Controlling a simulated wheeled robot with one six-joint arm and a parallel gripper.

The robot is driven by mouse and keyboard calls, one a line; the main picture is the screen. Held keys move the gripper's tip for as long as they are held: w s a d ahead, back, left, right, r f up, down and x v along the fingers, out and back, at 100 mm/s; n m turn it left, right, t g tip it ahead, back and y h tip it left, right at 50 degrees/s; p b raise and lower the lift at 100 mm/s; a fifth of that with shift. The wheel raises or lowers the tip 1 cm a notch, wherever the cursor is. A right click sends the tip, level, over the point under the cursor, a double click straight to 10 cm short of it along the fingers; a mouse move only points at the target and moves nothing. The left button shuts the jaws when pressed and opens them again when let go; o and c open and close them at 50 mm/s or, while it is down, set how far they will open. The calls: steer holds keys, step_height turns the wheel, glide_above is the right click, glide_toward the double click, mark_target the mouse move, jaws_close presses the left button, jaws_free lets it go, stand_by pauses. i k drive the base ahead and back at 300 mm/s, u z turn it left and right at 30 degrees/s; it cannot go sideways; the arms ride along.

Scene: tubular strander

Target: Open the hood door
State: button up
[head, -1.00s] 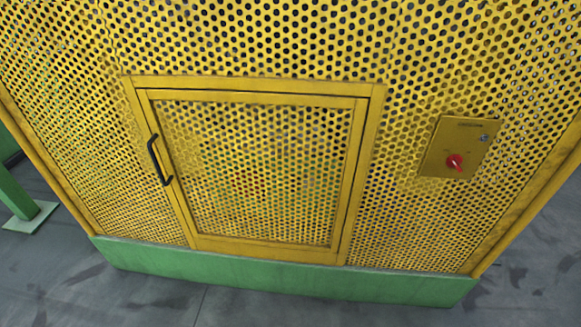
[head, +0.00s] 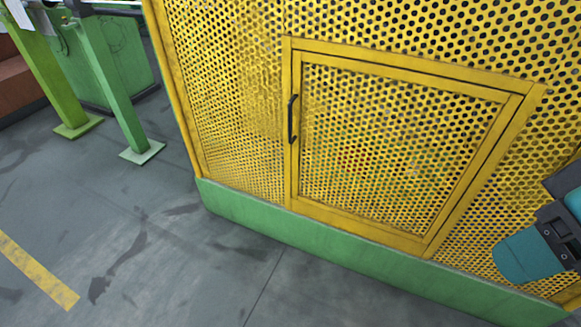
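The hood door (head: 395,150) is a yellow framed panel of perforated metal in the yellow hood wall. It sits flush in its frame and looks closed. Its black bar handle (head: 292,119) is upright on the door's left side, with nothing touching it. A teal and dark grey part of my arm shows at the right edge, in front of the wall and well to the right of the handle. I cannot make out gripper fingers on it.
The yellow perforated wall (head: 225,90) stands on a green base (head: 330,246). Green posts on foot plates (head: 143,152) stand at the upper left. The grey floor (head: 180,262) at the left is clear, with a yellow line (head: 38,272) on it.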

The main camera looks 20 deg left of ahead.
mark_target(510, 100)
steer(key=u, duration=0.35)
steer(key=k, duration=1.25)
steer(key=u, duration=0.7)
steer(key=i, duration=0.65)
steer(key=u, duration=0.5)
steer(key=i, duration=0.8)
steer(key=z, duration=0.7)
steer(key=i, duration=0.6)
steer(key=z, duration=0.45)
